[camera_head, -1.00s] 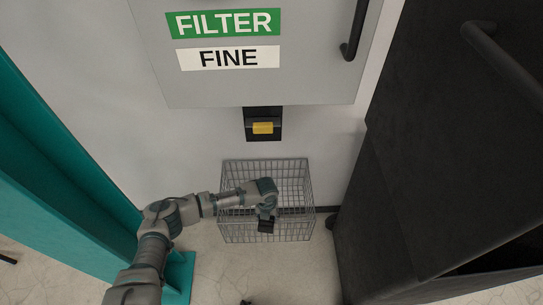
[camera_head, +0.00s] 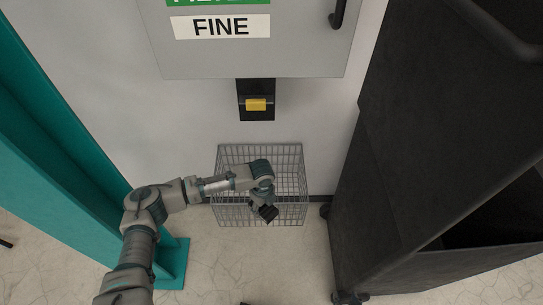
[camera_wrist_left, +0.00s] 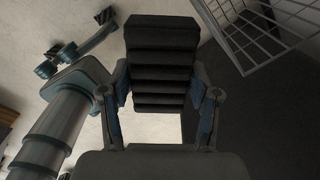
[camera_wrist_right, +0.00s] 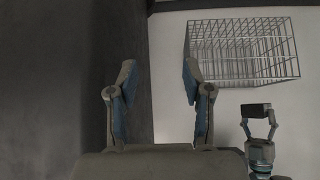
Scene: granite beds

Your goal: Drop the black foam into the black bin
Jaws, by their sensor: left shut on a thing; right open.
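The black foam (camera_head: 268,214) is a ridged dark block. My left gripper (camera_head: 260,203) is shut on it and holds it in front of the wire basket, tilted in the head view. In the left wrist view the foam (camera_wrist_left: 160,55) sits between both fingers (camera_wrist_left: 160,88). The right wrist view also shows the foam (camera_wrist_right: 256,109) in my left gripper. The black bin (camera_head: 425,150) is large, wheeled and stands at right, with a dark opening low on its right; its inside is hidden. My right gripper (camera_wrist_right: 159,72) is open and empty, beside a dark surface.
A wire basket (camera_head: 230,160) stands against the wall, behind my left gripper; it also shows in the right wrist view (camera_wrist_right: 243,52). A grey cabinet (camera_head: 240,55) labelled FINE hangs above a yellow-fronted switch (camera_head: 256,104). A teal frame (camera_head: 50,180) flanks the left. Floor between is clear.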

